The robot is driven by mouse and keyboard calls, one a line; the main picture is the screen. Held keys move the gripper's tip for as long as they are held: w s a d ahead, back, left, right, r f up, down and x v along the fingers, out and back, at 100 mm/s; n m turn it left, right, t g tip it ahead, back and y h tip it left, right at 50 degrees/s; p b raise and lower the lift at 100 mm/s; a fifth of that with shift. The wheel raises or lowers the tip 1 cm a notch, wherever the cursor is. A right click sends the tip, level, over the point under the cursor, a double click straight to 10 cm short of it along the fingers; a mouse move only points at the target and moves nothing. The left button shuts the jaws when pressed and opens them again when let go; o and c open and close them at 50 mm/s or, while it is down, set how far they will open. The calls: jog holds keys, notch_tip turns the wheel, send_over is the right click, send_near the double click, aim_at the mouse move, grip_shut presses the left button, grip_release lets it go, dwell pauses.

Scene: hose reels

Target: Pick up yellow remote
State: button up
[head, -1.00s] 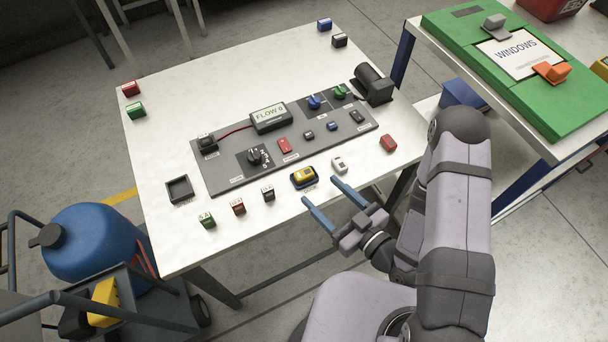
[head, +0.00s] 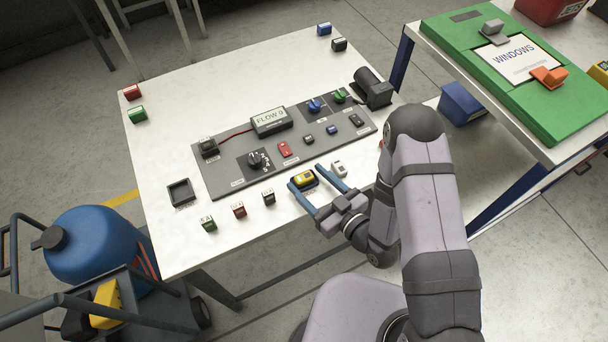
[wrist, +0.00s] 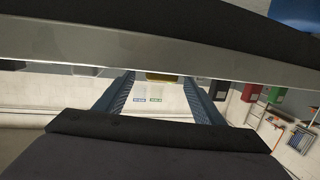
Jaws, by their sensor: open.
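The yellow remote (head: 304,178) sits in a dark blue holder near the front edge of the white table. My gripper (head: 305,176) is open, with its two blue fingers reaching from the front right toward the remote. One fingertip is by the remote's left side and the other is to its right. I cannot tell whether either touches it. In the wrist view the two fingers stand apart, and a yellow strip (wrist: 161,77) shows between their far ends. A dark bar and a grey edge cross that view.
Black (head: 268,197), red (head: 239,210) and green (head: 208,224) blocks line the front edge to the left. A grey control panel (head: 225,180) lies behind the remote. A second table is at right.

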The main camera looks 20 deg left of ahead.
jog(key=shift+w+a, duration=0.15)
jog(key=shift+a, duration=0.1)
jog(key=shift+c, duration=0.7)
jog(key=c, duration=1.1)
jog(key=shift+d+r+p, duration=0.1)
jog(key=shift+r+p, duration=0.65)
jog(key=shift+r, duration=4.2)
